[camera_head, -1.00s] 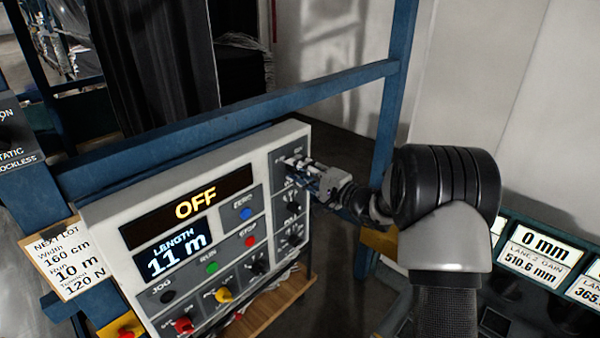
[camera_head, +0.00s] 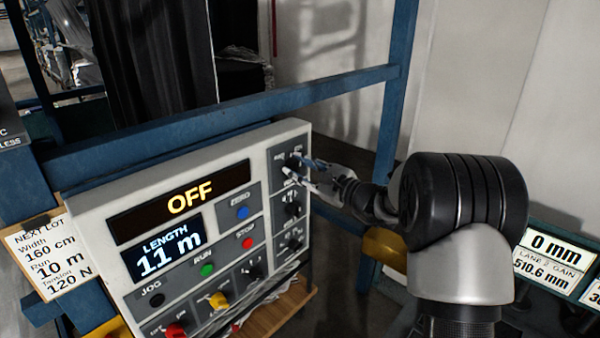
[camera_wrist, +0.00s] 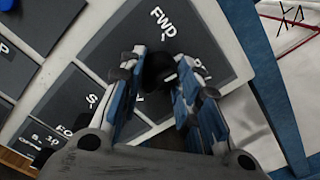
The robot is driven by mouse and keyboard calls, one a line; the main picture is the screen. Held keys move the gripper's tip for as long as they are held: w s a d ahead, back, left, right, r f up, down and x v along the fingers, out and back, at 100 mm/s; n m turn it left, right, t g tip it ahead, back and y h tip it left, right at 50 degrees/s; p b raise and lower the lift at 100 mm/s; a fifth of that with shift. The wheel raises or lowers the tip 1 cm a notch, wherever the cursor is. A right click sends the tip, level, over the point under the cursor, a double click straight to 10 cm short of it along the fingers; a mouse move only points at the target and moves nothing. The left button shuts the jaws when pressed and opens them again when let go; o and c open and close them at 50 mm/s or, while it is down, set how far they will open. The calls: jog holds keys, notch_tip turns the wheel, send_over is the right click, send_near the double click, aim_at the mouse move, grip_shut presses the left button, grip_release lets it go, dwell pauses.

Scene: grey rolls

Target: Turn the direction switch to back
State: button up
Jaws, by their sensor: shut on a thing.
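The direction switch (camera_head: 292,162) is a black knob at the top right of the grey control panel (camera_head: 104,214). In the wrist view its dark knob (camera_wrist: 158,70) sits between my finger pads, beside a white "FWD" label (camera_wrist: 163,21). A second label beyond it is partly covered by a finger. My gripper (camera_head: 303,172) reaches the switch from the right, and its blue-padded fingers (camera_wrist: 158,84) are on either side of the knob, shut on it. Which way the knob points is too dark to tell.
More black knobs (camera_head: 293,209) sit just below the switch. The panel also has a blue button (camera_head: 243,213), a red button (camera_head: 248,243) and a green button (camera_head: 207,270). A blue frame rail (camera_head: 220,118) runs behind the panel, with a blue post (camera_head: 397,90) to the right.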

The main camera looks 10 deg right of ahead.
jog(key=shift+m+p, duration=0.55)
jog(key=shift+m, duration=3.15)
jog(key=o, duration=1.1)
jog(key=v, duration=1.2)
